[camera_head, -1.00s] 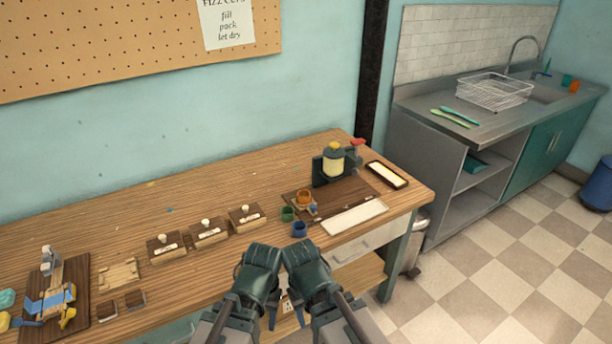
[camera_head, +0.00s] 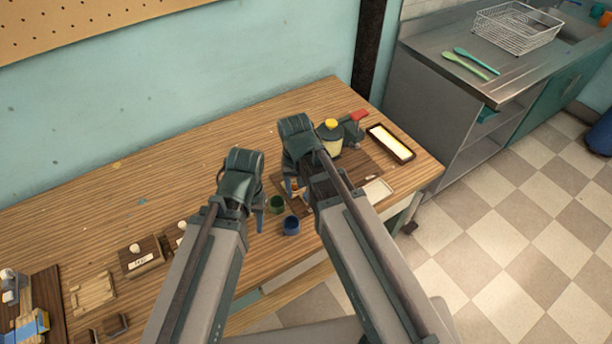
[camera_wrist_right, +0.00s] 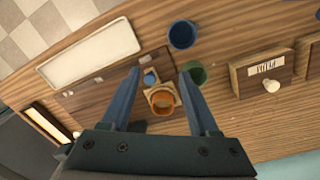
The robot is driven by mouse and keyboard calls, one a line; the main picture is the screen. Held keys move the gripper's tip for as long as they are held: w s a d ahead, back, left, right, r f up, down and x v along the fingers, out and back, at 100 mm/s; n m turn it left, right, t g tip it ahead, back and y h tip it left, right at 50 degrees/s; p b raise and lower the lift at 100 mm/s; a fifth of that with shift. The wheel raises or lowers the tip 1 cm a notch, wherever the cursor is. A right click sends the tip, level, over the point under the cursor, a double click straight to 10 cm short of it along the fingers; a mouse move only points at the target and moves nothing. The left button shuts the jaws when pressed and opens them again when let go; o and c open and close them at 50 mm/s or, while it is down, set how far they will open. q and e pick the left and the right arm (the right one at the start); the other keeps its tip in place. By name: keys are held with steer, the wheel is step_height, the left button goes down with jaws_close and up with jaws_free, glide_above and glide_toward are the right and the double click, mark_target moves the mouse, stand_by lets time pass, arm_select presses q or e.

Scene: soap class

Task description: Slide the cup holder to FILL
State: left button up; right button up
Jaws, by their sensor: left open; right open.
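The cup holder (camera_wrist_right: 152,88), a small light-wood block, sits on a dark wooden board (camera_wrist_right: 95,100) in the right wrist view. An orange cup (camera_wrist_right: 161,100) stands in it, with a small blue part (camera_wrist_right: 150,77) beside the cup. My right gripper (camera_wrist_right: 160,76) is open, with one blue finger on each side of the holder; I cannot tell whether they touch it. In the head view my right gripper (camera_head: 302,184) hides most of the holder. My left gripper (camera_head: 242,198) is open and empty over the table, left of the board. No FILL marking is readable.
A green cup (camera_head: 276,204) and a blue cup (camera_head: 291,226) stand close to the board. A yellow-topped dispenser (camera_head: 331,140) stands behind it. A white tray (camera_wrist_right: 90,52) lies at the board's front. Labelled wooden boxes (camera_head: 141,260) stand to the left.

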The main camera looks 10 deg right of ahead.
arm_select(q)
step_height(320, 180, up, 5)
steer(key=p, duration=0.3)
arm_select(e)
steer(key=w+d+r+m, duration=0.3)
steer(key=w+r, duration=0.2)
arm_select(q)
step_height(320, 180, down, 14)
steer(key=b, duration=1.4)
steer(key=shift+s+f, duration=0.1)
steer(key=shift+f, duration=0.05)
arm_select(e)
step_height(320, 180, down, 14)
steer(key=shift+a+f, duration=0.15)
steer(key=shift+f, duration=0.05)
steer(key=shift+r, duration=0.1)
steer(key=shift+c, duration=0.3)
jaws_close()
steer(key=shift+w, duration=0.1)
